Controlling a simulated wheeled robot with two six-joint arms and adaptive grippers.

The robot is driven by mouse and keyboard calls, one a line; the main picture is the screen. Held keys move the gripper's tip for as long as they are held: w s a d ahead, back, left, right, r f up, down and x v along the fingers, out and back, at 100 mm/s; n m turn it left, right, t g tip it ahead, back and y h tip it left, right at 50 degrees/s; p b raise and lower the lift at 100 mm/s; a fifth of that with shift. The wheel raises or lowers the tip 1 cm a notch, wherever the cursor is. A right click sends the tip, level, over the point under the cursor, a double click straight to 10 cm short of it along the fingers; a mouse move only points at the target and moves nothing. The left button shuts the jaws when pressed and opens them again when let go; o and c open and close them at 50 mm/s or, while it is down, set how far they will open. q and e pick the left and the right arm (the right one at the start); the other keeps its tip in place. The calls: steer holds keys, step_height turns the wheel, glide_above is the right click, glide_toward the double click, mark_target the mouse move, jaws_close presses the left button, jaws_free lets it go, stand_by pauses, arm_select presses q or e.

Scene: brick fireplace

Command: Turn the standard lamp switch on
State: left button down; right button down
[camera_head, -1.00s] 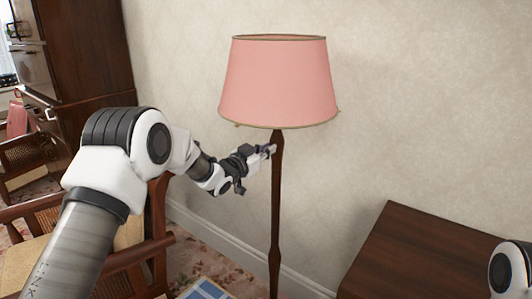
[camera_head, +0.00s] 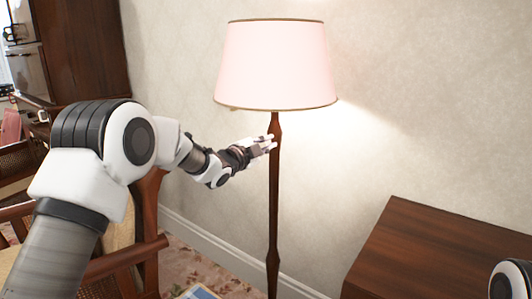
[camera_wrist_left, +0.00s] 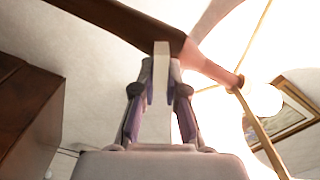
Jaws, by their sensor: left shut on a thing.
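The standard lamp stands in the middle of the head view, with a dark wooden stem (camera_head: 274,210) and a pale pink shade (camera_head: 275,65). The shade glows and lights the wall behind it. My left gripper (camera_head: 266,146) is at the stem, just below the shade, and is shut on part of the lamp. In the left wrist view its fingertips (camera_wrist_left: 165,70) are against the dark stem (camera_wrist_left: 210,65), and the bright bulb (camera_wrist_left: 262,98) shows beyond. The switch itself cannot be made out at the fingers. My right gripper is out of view.
A dark wooden table (camera_head: 435,250) stands at the lower right, close to my right arm. A wooden armchair (camera_head: 125,262) is at the lower left, below my left arm. A tall dark cabinet (camera_head: 85,50) is at the back left. The pale wall (camera_head: 430,110) is close behind the lamp.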

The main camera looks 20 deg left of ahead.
arm_select(q)
steer(key=m+b, duration=0.2)
steer(key=f+m+b, duration=0.1)
steer(key=m+b, duration=0.1)
steer(key=shift+d, duration=0.1)
steer(key=shift+m+b, duration=0.55)
steer(key=shift+m, duration=0.15)
steer(key=shift+r, duration=0.1)
steer(key=c, duration=1.2)
jaws_free()
steer(key=v, duration=1.2)
